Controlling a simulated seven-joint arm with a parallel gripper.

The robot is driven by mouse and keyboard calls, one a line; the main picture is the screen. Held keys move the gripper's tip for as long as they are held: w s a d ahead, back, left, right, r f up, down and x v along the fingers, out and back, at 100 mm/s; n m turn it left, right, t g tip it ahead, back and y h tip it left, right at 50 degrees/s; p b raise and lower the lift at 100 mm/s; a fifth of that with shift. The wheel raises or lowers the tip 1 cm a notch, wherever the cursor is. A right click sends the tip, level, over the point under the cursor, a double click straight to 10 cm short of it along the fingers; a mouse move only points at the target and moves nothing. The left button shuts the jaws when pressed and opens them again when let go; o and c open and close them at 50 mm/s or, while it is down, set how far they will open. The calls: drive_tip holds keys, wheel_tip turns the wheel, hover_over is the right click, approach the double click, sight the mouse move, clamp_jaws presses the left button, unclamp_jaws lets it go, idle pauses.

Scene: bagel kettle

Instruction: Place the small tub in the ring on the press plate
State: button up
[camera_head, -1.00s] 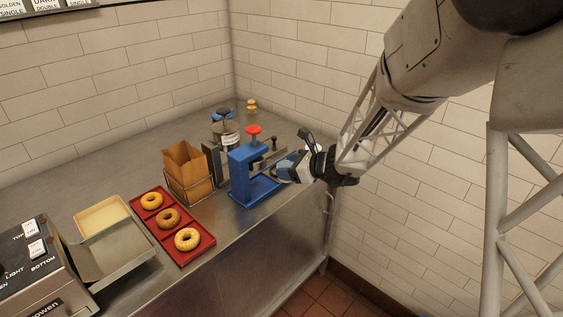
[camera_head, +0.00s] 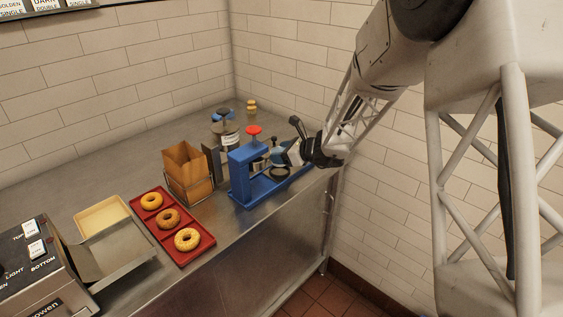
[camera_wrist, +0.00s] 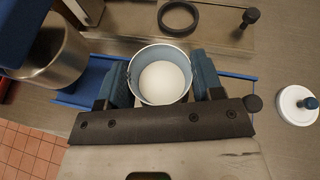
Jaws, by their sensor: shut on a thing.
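My gripper (camera_wrist: 160,85) is shut on the small tub (camera_wrist: 137,67), a round, pale-rimmed cup with a white inside, between its two blue finger pads. The tub is hard to make out there.
A steel cylinder (camera_wrist: 62,58) stands close left of my fingers. A white disc with a knob (camera_wrist: 295,100) lies to the right. A paper bag in a rack (camera_head: 187,168) and a red tray (camera_head: 205,247) of bagels are left of the press. The wall is close behind my arm.

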drive_tip(key=shift+f, duration=1.75)
drive_tip(key=shift+f, duration=0.15)
drive_tip(key=o, duration=1)
drive_tip(key=v, duration=1.2)
drive_tip(key=shift+r, duration=0.25)
drive_tip(key=shift+s+a, duration=0.1)
